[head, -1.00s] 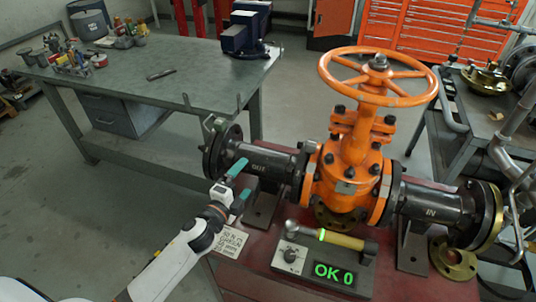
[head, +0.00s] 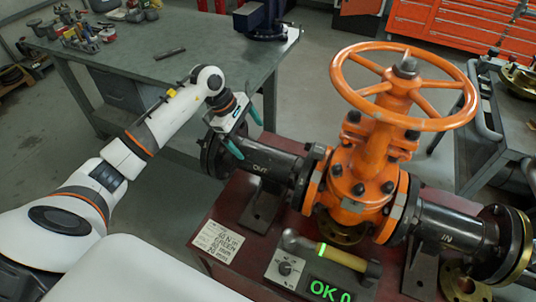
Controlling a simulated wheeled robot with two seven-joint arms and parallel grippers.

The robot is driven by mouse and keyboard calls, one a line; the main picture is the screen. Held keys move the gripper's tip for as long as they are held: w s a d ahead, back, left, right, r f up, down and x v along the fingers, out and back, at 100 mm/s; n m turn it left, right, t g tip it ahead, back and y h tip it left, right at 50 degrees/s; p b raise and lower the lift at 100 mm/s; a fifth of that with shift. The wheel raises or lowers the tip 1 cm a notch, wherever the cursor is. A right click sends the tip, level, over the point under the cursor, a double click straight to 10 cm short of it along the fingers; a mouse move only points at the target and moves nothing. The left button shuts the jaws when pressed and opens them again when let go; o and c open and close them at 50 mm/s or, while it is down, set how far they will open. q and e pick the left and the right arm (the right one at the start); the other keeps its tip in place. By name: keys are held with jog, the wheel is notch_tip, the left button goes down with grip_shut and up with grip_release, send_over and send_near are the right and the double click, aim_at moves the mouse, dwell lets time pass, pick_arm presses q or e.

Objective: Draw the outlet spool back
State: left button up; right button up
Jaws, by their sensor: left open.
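The outlet spool (head: 272,168) is a black flanged pipe marked OUT, on the left of the orange gate valve (head: 370,170). Its inner end meets the valve's orange flange; I cannot tell whether there is a gap. Its outer flange (head: 213,153) is at the far left. My left gripper (head: 246,133) is open, its teal fingers apart near the spool between the outer flange and the OUT mark. One finger overlaps the spool in the picture; I cannot tell whether it touches. My right gripper is out of view.
The inlet spool (head: 445,232), marked IN, is on the right. A grey workbench (head: 180,70) stands behind.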

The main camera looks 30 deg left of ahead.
aim_at(259, 151)
pick_arm(q)
jog(key=p+x, duration=0.1)
jog(key=x, duration=0.8)
jog(key=shift+d+f, duration=0.15)
jog(key=shift+d, duration=0.1)
jog(key=shift+w+d+f, duration=0.15)
jog(key=shift+d+f, duration=0.1)
jog(key=shift+f, duration=0.4)
jog(key=shift+c, duration=0.3)
